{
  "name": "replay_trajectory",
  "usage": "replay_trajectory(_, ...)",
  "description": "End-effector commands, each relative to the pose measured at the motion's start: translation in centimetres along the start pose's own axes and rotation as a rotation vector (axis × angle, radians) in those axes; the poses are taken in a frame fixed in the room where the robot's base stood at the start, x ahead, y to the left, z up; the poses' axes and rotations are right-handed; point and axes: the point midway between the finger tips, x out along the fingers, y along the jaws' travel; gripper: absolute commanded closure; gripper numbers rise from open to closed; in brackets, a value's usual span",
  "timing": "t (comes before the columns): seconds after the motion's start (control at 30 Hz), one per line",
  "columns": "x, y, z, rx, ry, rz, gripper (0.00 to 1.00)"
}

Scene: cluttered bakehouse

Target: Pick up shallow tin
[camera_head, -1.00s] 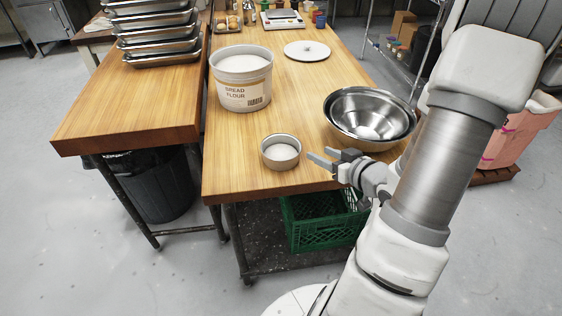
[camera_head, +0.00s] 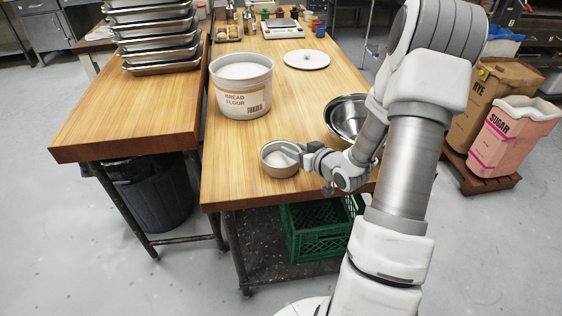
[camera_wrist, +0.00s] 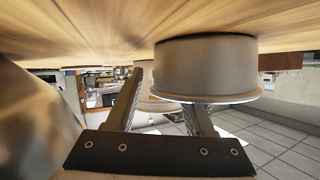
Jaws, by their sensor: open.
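The shallow tin (camera_head: 276,171), a small round grey tin with pale contents or a pale inside, stands upright near the table's front edge. In the wrist view the tin (camera_wrist: 205,68) looks upside down, with its rim downward. My gripper (camera_head: 291,151) is open at the tin's right side, with a fingertip overlapping the rim in the head view. In the wrist view my gripper (camera_wrist: 163,90) has one finger beside the tin's wall. The other finger's tip is hidden behind the rim, apparently inside the opening. I cannot tell whether either finger touches it.
A bread flour tub (camera_head: 243,99) stands behind the tin. Steel bowls (camera_head: 345,117) sit to the right, partly hidden by my arm. A white round board (camera_head: 307,60) and a scale (camera_head: 283,29) lie farther back. The wooden table (camera_head: 230,170) is clear left of the tin.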

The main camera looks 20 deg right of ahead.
Motion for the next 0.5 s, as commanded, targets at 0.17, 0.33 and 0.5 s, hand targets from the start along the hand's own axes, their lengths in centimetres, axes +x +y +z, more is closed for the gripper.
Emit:
replay_trajectory(0.17, 0.02, -0.01, -0.02, 0.0, 0.0, 0.0, 0.47)
replay_trajectory(0.33, -0.01, -0.01, -0.01, 0.0, 0.0, 0.0, 0.76)
replay_trajectory(0.5, -0.02, 0.0, 0.01, 0.0, 0.0, 0.0, 1.0)
